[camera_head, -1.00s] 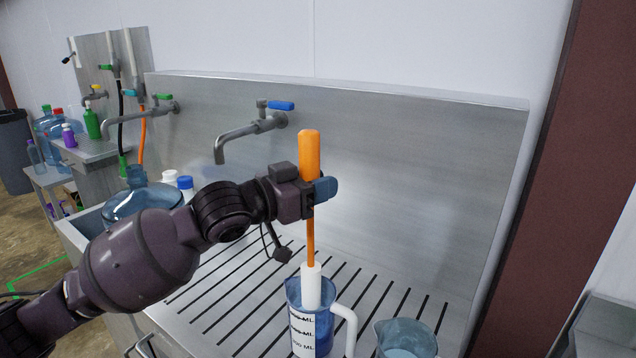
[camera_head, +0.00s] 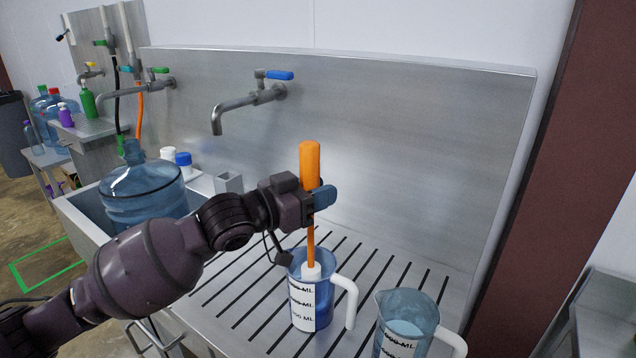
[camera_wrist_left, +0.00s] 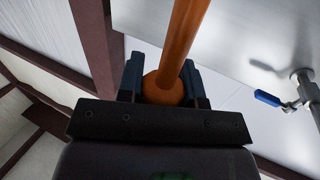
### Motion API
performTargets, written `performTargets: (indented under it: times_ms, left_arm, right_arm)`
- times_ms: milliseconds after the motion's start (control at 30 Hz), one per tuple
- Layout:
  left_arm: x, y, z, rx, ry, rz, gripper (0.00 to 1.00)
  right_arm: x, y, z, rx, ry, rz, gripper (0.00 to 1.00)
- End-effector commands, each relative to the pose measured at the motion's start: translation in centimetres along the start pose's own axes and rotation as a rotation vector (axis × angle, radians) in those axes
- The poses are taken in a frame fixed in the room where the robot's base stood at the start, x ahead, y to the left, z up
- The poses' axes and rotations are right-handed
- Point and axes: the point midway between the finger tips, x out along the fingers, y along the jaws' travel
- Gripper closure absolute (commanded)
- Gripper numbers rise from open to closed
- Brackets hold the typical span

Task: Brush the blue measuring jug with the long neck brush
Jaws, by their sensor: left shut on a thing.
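The blue measuring jug (camera_head: 324,308) stands upright on the slotted steel drainboard, its white handle (camera_head: 347,300) to the right. My left gripper (camera_head: 318,196) is shut on the orange handle of the long neck brush (camera_head: 310,160) above the jug. The brush is about upright. Its white head (camera_head: 311,271) is down inside the jug's mouth, and its lower end is hidden by the jug. The left wrist view shows the orange handle (camera_wrist_left: 182,50) between the two fingers. My right gripper is not in view.
A second clear blue jug (camera_head: 407,310) stands close on the right. A large blue water bottle (camera_head: 142,190) stands in the sink at left. A tap (camera_head: 250,105) with a blue lever juts from the steel backsplash (camera_head: 400,130). The drainboard (camera_head: 240,285) is clear left of the jug.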

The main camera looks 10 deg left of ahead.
Motion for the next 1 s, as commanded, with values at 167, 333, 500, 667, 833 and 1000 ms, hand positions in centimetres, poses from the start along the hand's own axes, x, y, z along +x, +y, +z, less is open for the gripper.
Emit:
performTargets:
  times_ms: [167,333,500,667,833,1000]
  left_arm:
    - [0.0,0.0,-0.3,0.001,0.002,0.000,0.93]
    - [0.0,0.0,-2.4,0.003,0.004,0.000,0.93]
    - [0.0,0.0,-4.0,0.001,0.003,0.000,0.93]
    - [0.0,0.0,-5.4,0.000,0.002,0.000,0.93]
    - [0.0,0.0,-6.9,0.001,0.004,0.001,0.93]
    - [0.0,0.0,-7.9,0.000,0.002,0.001,0.93]
  right_arm:
    - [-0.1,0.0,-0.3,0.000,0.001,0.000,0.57]
    - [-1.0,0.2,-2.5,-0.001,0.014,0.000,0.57]
    - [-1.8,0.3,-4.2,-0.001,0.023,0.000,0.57]
    - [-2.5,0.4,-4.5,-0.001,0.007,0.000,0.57]
    - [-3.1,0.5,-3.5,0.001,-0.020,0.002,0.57]
    - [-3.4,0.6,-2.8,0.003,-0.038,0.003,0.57]
